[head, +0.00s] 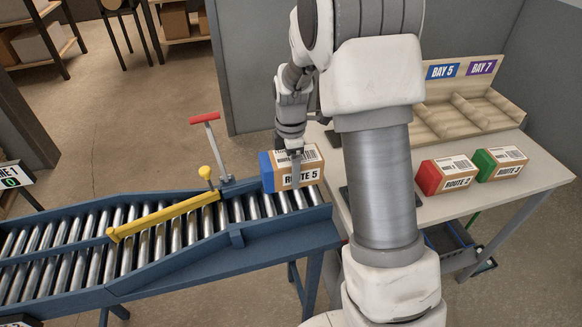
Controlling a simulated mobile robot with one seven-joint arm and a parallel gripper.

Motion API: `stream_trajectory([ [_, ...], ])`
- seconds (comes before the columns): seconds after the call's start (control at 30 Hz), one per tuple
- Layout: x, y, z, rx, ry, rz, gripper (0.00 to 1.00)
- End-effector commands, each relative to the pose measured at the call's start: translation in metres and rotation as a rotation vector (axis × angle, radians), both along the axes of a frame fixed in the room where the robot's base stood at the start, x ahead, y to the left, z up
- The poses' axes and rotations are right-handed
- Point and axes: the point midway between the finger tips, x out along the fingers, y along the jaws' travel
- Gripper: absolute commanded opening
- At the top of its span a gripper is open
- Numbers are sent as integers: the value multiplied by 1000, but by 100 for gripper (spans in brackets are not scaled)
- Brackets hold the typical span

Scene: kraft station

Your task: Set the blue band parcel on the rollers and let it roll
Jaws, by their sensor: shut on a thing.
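The blue band parcel (310,171) is a brown box with a blue left end and a "ROUTE 5" label. It is at the upper right end of the roller conveyor (262,240), on or just above the rollers; I cannot tell if it touches them. My gripper (296,168) comes down from above and is shut on the parcel, with one finger showing on its near face. The other finger is hidden. A yellow bar (165,217) with a yellow knob lies slantwise across the rollers, left of the parcel.
A red-topped lever (206,119) stands at the conveyor's far edge. On the right, a table (520,190) holds a red-banded parcel (445,175), a green-banded parcel (500,164) and a wooden rack (455,115) marked BAY 5 and BAY 7. The rollers left of the bar are empty.

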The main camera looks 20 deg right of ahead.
Motion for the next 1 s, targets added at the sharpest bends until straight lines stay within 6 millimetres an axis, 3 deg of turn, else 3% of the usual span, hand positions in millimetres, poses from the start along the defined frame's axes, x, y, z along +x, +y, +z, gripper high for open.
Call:
stream_trajectory([
  [0.27, 0, -1, -13, 0, 0, 4, 9],
  [0.8, 0, -3, -62, 1, 0, 3, 9],
  [1.0, 0, -4, -68, 0, -1, 3, 9],
])
